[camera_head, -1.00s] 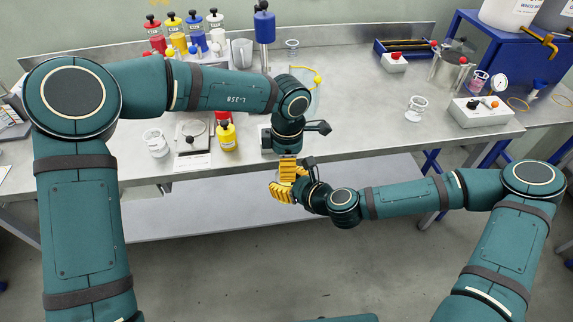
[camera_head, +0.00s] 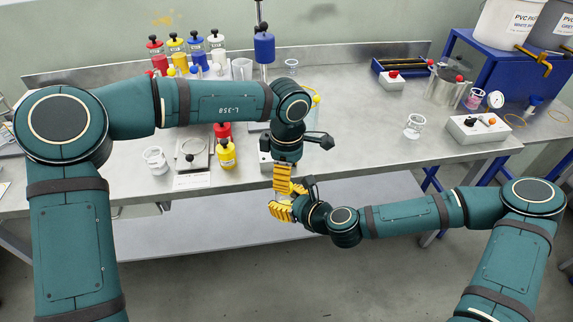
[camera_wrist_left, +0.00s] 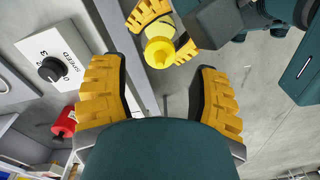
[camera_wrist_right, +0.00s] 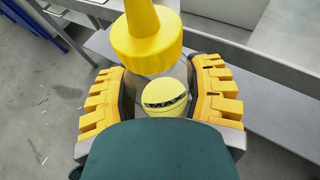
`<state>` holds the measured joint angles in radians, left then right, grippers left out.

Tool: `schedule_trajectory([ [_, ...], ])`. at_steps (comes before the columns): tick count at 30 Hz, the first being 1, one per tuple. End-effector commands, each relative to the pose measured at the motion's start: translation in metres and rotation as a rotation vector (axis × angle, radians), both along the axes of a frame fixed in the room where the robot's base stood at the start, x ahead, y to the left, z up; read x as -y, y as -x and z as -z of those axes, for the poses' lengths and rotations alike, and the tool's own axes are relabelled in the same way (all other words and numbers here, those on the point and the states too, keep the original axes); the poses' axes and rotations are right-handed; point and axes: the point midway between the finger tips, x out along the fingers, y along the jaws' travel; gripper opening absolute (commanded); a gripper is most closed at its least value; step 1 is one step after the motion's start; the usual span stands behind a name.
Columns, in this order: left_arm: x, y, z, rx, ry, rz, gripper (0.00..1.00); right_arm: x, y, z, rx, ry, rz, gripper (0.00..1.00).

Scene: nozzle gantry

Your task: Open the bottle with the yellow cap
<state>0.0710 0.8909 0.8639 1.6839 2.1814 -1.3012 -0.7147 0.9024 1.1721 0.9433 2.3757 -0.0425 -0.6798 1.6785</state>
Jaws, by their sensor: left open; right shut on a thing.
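The bottle (camera_wrist_right: 166,97) has a pale yellow body and a yellow nozzle cap (camera_wrist_right: 147,40), which shows end-on in the left wrist view (camera_wrist_left: 160,50). My right gripper (camera_head: 281,208) is shut around the bottle body, below the cap, in front of the bench. The cap is on the bottle. My left gripper (camera_head: 284,178) is open and empty, just above the right one. In the left wrist view its fingers (camera_wrist_left: 160,100) stand apart, with the cap beyond their tips and not between them. In the head view the fingers hide most of the bottle.
The bench (camera_head: 350,110) stands behind the grippers. A speed-dial box (camera_wrist_left: 52,67) is close to my left gripper. Floor space in front is free.

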Motion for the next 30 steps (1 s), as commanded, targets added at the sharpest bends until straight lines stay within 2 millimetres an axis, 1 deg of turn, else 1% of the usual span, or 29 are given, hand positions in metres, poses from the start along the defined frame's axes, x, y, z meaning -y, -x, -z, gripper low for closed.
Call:
schedule_trajectory([
  [1, -0.001, 0.001, 0.009, -0.003, -0.002, 0.001, 0.61, 0.0, 0.0, 0.0, 0.001, -0.001, 0.0, 0.0],
  [3, 0.0, 0.001, 0.019, -0.002, 0.0, 0.001, 0.61, 0.0, 0.0, 0.0, 0.001, -0.001, 0.0, 0.0],
  [9, -0.001, 0.001, 0.039, -0.001, 0.0, -0.001, 0.61, 0.0, 0.0, 0.0, 0.001, -0.001, 0.0, 0.0],
  [13, -0.001, 0.001, 0.045, 0.0, -0.001, 0.0, 0.61, 0.0, 0.0, 0.0, 0.001, -0.001, 0.0, 0.0],
  [20, -0.001, 0.001, 0.045, 0.001, 0.0, -0.001, 0.61, 0.0, 0.0, 0.0, 0.001, -0.001, 0.0, 0.0],
  [21, -0.001, 0.001, 0.045, 0.001, 0.0, -0.001, 0.64, 0.0, 0.0, 0.0, 0.001, -0.001, 0.0, 0.0],
  [23, -0.001, 0.001, 0.045, 0.001, 0.0, -0.001, 0.42, 0.0, 0.0, 0.0, 0.001, -0.001, 0.0, 0.0],
  [24, -0.001, 0.001, 0.045, 0.001, 0.0, -0.001, 0.28, 0.0, 0.0, 0.0, 0.001, -0.001, 0.0, 0.0],
  [26, -0.001, 0.001, 0.045, 0.001, 0.0, -0.001, 0.07, 0.0, 0.0, 0.0, 0.001, -0.001, 0.0, 0.0],
  [27, -0.001, 0.001, 0.045, 0.001, 0.0, -0.001, 0.0, 0.0, 0.0, 0.0, 0.001, -0.001, 0.0, 0.0],
  [30, -0.001, 0.001, 0.045, 0.001, 0.0, -0.001, 0.0, 0.0, 0.0, 0.0, 0.001, -0.001, 0.0, 0.0],
])
